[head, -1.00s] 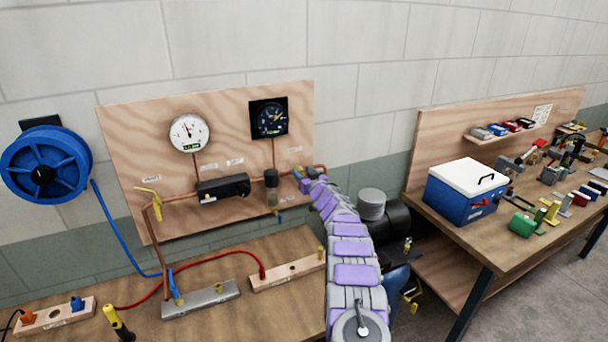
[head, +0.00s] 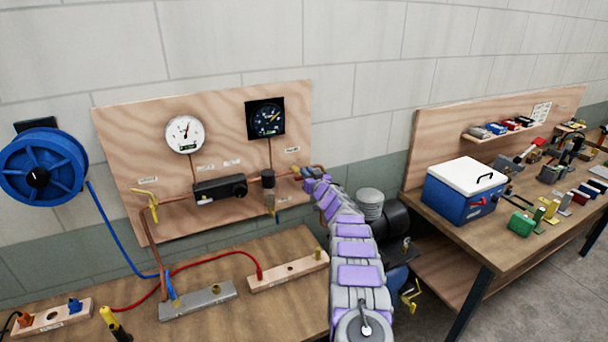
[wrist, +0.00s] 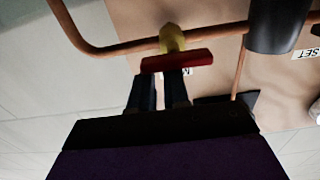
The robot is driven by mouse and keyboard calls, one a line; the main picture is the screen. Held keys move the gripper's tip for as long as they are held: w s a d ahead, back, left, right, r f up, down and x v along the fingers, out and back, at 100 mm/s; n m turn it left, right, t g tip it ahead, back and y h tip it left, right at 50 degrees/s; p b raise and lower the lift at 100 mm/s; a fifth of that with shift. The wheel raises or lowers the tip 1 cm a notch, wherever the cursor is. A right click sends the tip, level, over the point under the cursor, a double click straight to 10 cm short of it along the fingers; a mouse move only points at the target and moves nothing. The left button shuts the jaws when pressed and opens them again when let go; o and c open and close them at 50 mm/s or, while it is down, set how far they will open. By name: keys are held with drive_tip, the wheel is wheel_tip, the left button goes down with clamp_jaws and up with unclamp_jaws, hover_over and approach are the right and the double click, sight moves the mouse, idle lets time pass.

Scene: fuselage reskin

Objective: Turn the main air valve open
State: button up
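The main air valve shows in the wrist view as a red handle (wrist: 178,60) on a yellow body (wrist: 172,36), set on a copper pipe (wrist: 115,49). The handle lies across the picture, along the pipe's direction. My gripper (wrist: 160,82) has its two dark fingers apart with a narrow gap between them. Their tips are close to the handle; I cannot tell whether they touch it. In the head view my gripper (head: 311,180) is at the right end of the pipe on the wooden panel (head: 120,125), and it mostly hides the valve there.
A dark filter bowl (wrist: 278,25) hangs from the pipe right beside the valve in the wrist view. Two gauges, white (head: 185,134) and black (head: 265,118), sit above the pipe. A workbench (head: 240,310) lies below. A blue hose reel (head: 42,170) is at left.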

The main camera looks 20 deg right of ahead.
drive_tip(key=shift+o, duration=0.8)
drive_tip(key=shift+d+f, duration=0.15)
drive_tip(key=shift+f, duration=0.3)
drive_tip(key=o, duration=0.3)
drive_tip(key=shift+a, duration=0.5)
drive_tip(key=shift+o, duration=0.2)
drive_tip(key=shift+w+a+r, duration=0.1)
drive_tip(key=shift+w+a, duration=0.05)
drive_tip(key=shift+a, duration=0.9)
drive_tip(key=shift+s+d+f+b, duration=0.15)
drive_tip(key=shift+s+f+b, duration=0.15)
drive_tip(key=shift+b, duration=0.35)
drive_tip(key=s+d+r+b, duration=0.1)
drive_tip(key=s+b, duration=0.7)
drive_tip(key=s, duration=1.1)
drive_tip(key=shift+s+b, duration=0.2)
drive_tip(key=shift+b, duration=0.15)
